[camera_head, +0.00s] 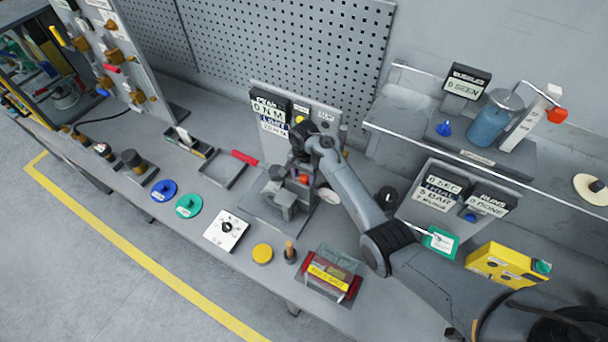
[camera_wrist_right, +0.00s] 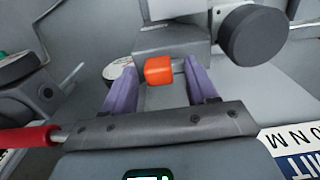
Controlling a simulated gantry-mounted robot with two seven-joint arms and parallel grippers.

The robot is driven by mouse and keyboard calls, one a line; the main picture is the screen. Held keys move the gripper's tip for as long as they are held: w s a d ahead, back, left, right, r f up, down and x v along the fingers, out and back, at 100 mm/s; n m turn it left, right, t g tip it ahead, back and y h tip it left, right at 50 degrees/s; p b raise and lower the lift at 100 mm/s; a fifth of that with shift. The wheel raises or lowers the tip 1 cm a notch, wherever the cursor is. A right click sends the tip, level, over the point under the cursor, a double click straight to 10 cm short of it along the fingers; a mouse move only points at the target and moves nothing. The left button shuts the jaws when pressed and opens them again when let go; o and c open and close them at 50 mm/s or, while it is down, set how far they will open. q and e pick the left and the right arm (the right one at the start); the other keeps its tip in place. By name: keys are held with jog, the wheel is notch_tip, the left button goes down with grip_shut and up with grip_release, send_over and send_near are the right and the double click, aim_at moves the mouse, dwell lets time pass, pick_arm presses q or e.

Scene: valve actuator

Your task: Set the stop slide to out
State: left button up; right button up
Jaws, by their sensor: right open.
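A small orange block (camera_wrist_right: 158,70) sits on a short metal pin at a grey housing (camera_wrist_right: 172,38); it looks like the knob of the stop slide, but I cannot read a label for it. In the head view the orange block (camera_head: 304,179) shows on the grey valve actuator (camera_head: 282,203) at the middle of the bench. My right gripper (camera_head: 302,160) reaches over the actuator from the right. In the wrist view its fingers (camera_wrist_right: 161,78) are open, one on each side of the orange block, with gaps visible. My left gripper is not in view.
A torque display (camera_head: 270,116) stands behind the actuator. A red-handled bar (camera_head: 245,157) lies left of it. A dark round knob (camera_wrist_right: 253,35) is close to the right finger.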

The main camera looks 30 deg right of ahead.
aim_at(305, 178)
notch_tip(305, 178, up, 11)
jog(key=b, duration=0.1)
jog(key=shift+b, duration=0.35)
jog(key=shift+f, duration=0.2)
jog(key=s+a+f+n+t+h+p, duration=0.15)
jog(key=s+f+n, duration=0.65)
jog(key=s, duration=0.8)
jog(key=s+a+r+n+t+y, duration=0.1)
jog(key=s+a+n, duration=0.2)
jog(key=s, duration=0.6)
jog(key=s+a+r+n+t, duration=0.1)
jog(key=s+a+r+n, duration=0.1)
jog(key=s, duration=0.7)
jog(key=shift+s+a+n+y+p, duration=0.4)
jog(key=shift+a+n, duration=0.3)
jog(key=shift+a, duration=0.5)
